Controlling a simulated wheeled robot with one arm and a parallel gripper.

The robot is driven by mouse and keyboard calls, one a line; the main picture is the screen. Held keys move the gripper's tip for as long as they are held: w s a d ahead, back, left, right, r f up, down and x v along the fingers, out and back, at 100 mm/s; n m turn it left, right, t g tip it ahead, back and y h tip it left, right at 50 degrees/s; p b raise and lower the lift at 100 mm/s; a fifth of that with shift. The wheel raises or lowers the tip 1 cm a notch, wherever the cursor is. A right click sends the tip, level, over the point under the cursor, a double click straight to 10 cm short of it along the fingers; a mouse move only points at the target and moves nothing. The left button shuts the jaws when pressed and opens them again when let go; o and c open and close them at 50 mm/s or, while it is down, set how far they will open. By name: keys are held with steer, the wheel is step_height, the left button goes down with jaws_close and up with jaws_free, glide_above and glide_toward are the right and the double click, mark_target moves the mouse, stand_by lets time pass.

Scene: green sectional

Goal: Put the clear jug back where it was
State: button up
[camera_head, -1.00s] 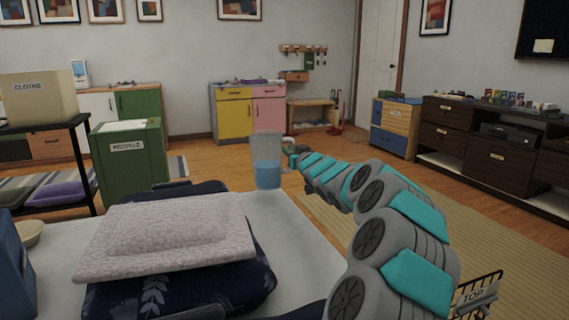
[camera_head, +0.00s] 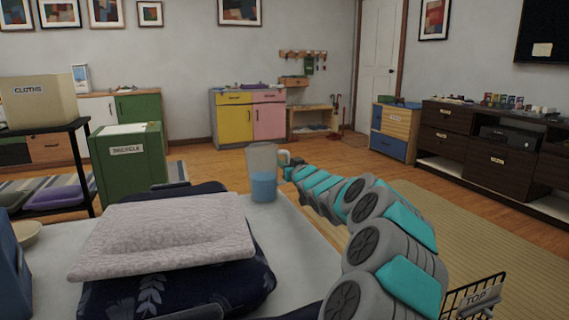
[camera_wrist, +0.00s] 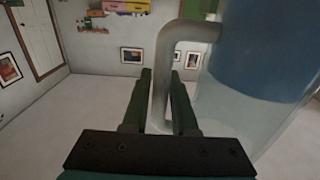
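The clear jug (camera_head: 263,175) is upright at the far right corner of the white table (camera_head: 306,250), with blue liquid in its lower part. Its base overlaps the tabletop in the head view; I cannot tell whether it touches. My gripper (camera_head: 288,171) is at the jug's right side, by the handle. In the wrist view, the gripper fingers (camera_wrist: 164,95) are on both sides of the jug's handle (camera_wrist: 162,75), shut on it. The jug's body (camera_wrist: 245,100) fills the right of that view, which is upside down.
A grey cushion (camera_head: 160,235) on dark blue folded fabric (camera_head: 240,285) takes up the near table. A blue box (camera_head: 12,270) and a bowl (camera_head: 27,234) stand at the left. A green recycle bin (camera_head: 130,165) stands beyond. The tabletop's right strip is clear.

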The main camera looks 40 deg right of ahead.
steer(key=o, duration=0.3)
steer(key=shift+r, duration=0.15)
steer(key=b+v, duration=0.1)
steer(key=v, duration=1.1)
steer(key=shift+a+b, duration=0.1)
steer(key=shift+b, duration=0.25)
